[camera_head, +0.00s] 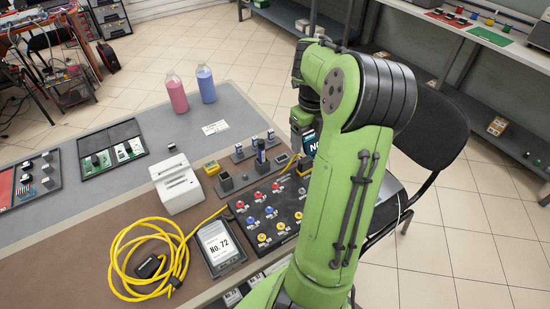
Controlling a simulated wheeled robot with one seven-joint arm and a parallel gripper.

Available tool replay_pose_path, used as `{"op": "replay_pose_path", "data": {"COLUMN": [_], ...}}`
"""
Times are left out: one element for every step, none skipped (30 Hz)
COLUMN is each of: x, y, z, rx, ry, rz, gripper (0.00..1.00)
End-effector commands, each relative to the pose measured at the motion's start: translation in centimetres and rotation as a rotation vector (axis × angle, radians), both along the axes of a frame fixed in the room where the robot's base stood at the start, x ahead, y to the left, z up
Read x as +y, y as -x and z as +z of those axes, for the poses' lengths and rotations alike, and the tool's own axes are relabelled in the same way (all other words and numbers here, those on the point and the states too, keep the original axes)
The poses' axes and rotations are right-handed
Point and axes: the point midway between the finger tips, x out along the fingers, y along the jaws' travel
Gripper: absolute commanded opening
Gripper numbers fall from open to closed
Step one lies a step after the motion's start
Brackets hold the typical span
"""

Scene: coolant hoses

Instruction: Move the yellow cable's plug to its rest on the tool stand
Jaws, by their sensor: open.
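The yellow cable (119,245) lies in loose coils on the brown mat at the lower left. Dark pieces sit on the coil, one larger (148,267) and one smaller (175,282); I cannot tell which is the plug. One run of cable goes right, toward the black board's left edge. Grey blocks holding dark upright pieces, which look like the tool stand (225,182), stand behind the board. My gripper (302,160) hangs from the wrist over the board's far right side, well right of the coil. It is open; its fingertips are mostly hidden by my arm.
The black board (270,215) carries red, blue and yellow fittings. A tablet reading No. 72 (219,246) lies between coil and board. A white box (175,184) stands behind the coil. Pink (177,95) and blue (206,86) bottles stand farther back. Grey mat is clear around them.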

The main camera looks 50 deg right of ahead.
Motion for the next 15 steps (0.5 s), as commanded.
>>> {"op": "replay_pose_path", "data": {"x": [0.0, 0.0, 0.0, 0.0, 0.0, 0.1, 0.1, 0.1, 0.1, 0.1, 0.1, 0.0, 0.0, 0.1, 0.1], "y": [0.0, 0.0, 0.0, 0.0, 0.0, 0.0, 0.0, 0.0, 0.0, 0.0, 0.0, 0.0, 0.0, 0.0, 0.0], "z": [0.0, 0.0, 0.0, 0.0, -0.1, -0.3, -0.5, -0.7, -1.1, -1.4, -1.8, -2.4, -2.8, -3.3, -3.9], "rx": [0.0, 0.0, 0.0, 0.0, 0.001, 0.001, 0.001, 0.001, 0.002, 0.002, 0.002, 0.002, 0.002, 0.002, 0.002], "ry": [0.0, 0.0, 0.0, 0.0, 0.0, 0.0, 0.0, 0.0, 0.0, -0.001, 0.0, 0.0, 0.0, 0.0, -0.001], "rz": [0.001, 0.002, 0.002, 0.003, 0.003, 0.003, 0.004, 0.004, 0.004, 0.004, 0.004, 0.004, 0.005, 0.005, 0.005], "gripper": [0.7, 0.7, 0.7, 0.7, 0.7, 0.7, 0.7, 0.7, 0.7, 0.7, 0.7, 0.7, 0.7, 0.7, 0.7]}}
